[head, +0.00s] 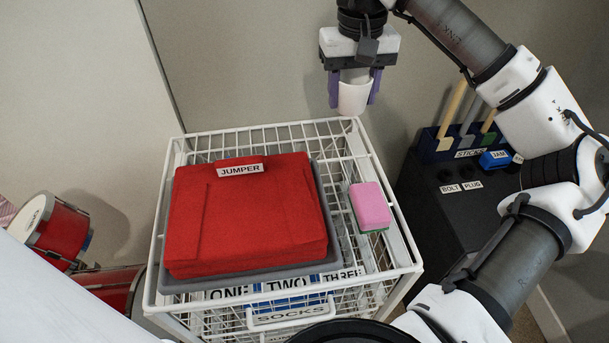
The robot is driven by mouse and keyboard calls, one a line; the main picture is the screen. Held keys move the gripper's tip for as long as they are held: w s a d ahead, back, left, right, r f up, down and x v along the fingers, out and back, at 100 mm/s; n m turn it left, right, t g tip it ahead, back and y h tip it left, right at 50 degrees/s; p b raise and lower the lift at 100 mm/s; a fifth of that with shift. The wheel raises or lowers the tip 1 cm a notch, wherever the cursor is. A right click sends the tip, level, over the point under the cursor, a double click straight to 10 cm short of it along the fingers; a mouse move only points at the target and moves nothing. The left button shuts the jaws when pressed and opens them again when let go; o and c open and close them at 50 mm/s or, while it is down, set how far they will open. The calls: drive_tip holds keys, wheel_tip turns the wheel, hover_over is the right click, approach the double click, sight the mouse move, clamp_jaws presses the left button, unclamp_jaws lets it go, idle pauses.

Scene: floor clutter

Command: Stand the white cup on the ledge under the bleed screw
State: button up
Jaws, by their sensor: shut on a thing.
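The white cup (354,98) is between the purple fingers of my gripper (354,92), which is shut on it. The cup looks upright and hangs at the back edge of the white wire basket unit, near the wall. I cannot tell whether its base touches anything. I cannot make out the ledge or the bleed screw in this view; my gripper and arm cover part of the wall there.
A red folded jumper (248,215) lies on a grey item on the wire basket unit (160,235). A pink and green sponge (370,206) sits at its right. A black box (440,215) with labelled sticks stands right. Red drums (62,228) stand left.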

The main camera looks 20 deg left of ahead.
sight(341, 181)
wheel_tip(341, 181, down, 20)
drive_tip(key=shift+r, duration=0.1)
drive_tip(key=shift+f+b, duration=0.2)
drive_tip(key=shift+b, duration=0.15)
drive_tip(key=o, duration=0.7)
drive_tip(key=shift+c, duration=0.2)
drive_tip(key=shift+r, duration=0.1)
